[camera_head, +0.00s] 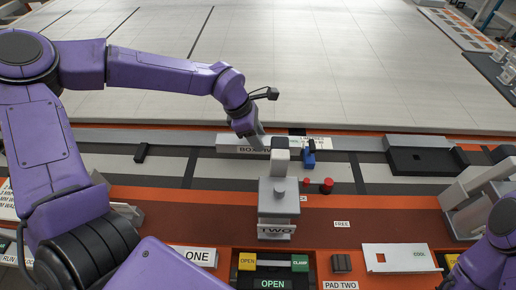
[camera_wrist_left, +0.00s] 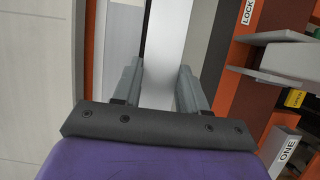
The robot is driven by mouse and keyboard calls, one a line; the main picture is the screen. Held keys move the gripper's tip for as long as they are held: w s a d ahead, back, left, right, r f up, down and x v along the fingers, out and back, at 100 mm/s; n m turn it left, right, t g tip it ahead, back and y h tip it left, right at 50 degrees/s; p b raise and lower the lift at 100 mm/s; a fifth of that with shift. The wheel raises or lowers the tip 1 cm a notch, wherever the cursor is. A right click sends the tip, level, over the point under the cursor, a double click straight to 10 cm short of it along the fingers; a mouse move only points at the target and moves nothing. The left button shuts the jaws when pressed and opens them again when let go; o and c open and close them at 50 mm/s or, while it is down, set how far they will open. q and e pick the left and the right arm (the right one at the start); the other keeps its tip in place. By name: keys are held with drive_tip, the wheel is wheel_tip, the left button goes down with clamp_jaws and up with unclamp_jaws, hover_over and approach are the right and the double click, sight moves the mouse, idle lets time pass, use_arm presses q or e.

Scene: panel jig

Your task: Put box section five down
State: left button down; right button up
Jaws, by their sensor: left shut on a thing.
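Box section five appears to be the pale grey bar (camera_head: 228,140) with a partly hidden "BOX" label on its front face, lying along the far strip of the jig. My left gripper (camera_head: 262,141) reaches down onto it from behind and is shut on it. In the left wrist view the bar (camera_wrist_left: 168,50) runs away between the two grey fingers (camera_wrist_left: 160,88). Whether its underside touches the surface below cannot be told. My right arm shows at the lower right edge, but its gripper is not seen.
A grey block marked TWO (camera_head: 277,205) stands just in front of the bar. A blue clamp (camera_head: 309,158) and red knobs (camera_head: 327,185) are beside it. A black tray (camera_head: 425,160) lies to the right. The large pale panel (camera_head: 330,60) behind is clear.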

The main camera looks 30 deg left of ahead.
use_arm(q)
wheel_tip(320, 180, down, 4)
drive_tip(key=shift+f, duration=0.1)
drive_tip(key=shift+f, duration=0.1)
drive_tip(key=c, duration=0.6)
unclamp_jaws()
drive_tip(key=v, duration=1.2)
drive_tip(key=shift+r+p, duration=0.2)
drive_tip(key=shift+p, duration=0.1)
